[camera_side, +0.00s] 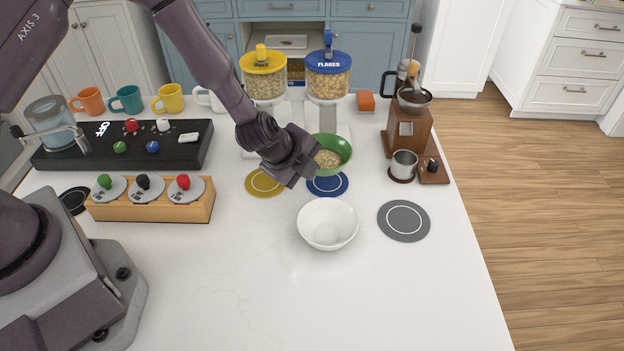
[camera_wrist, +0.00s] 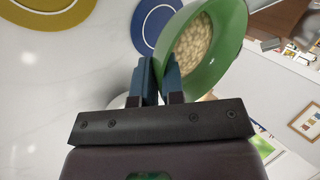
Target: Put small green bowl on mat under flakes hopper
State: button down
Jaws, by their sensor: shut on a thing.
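A small green bowl (camera_side: 343,146) with flakes in it is held up by my gripper (camera_side: 308,165) near the blue mat (camera_side: 328,187). In the wrist view the green bowl (camera_wrist: 228,62) has its rim between the blue fingers of my gripper (camera_wrist: 160,78), which is shut on it. The bowl looks tilted in the side view, with its opening toward the camera. The flakes hopper (camera_side: 328,75) has a blue lid and stands behind the bowl.
A white bowl (camera_side: 327,224) stands in front of the blue mat. A yellow mat (camera_side: 264,182) lies left under the yellow-lidded hopper (camera_side: 264,78). A grey mat (camera_side: 404,221) and a wooden grinder (camera_side: 408,130) are at right. The counter's front is clear.

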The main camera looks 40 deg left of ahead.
aim_at(319, 187)
jog(key=shift+x, duration=0.8)
jog(key=shift+w+d+f, duration=0.15)
jog(key=shift+f, duration=1.4)
jog(key=c, duration=1.2)
grip_release()
jog(key=shift+f, duration=0.15)
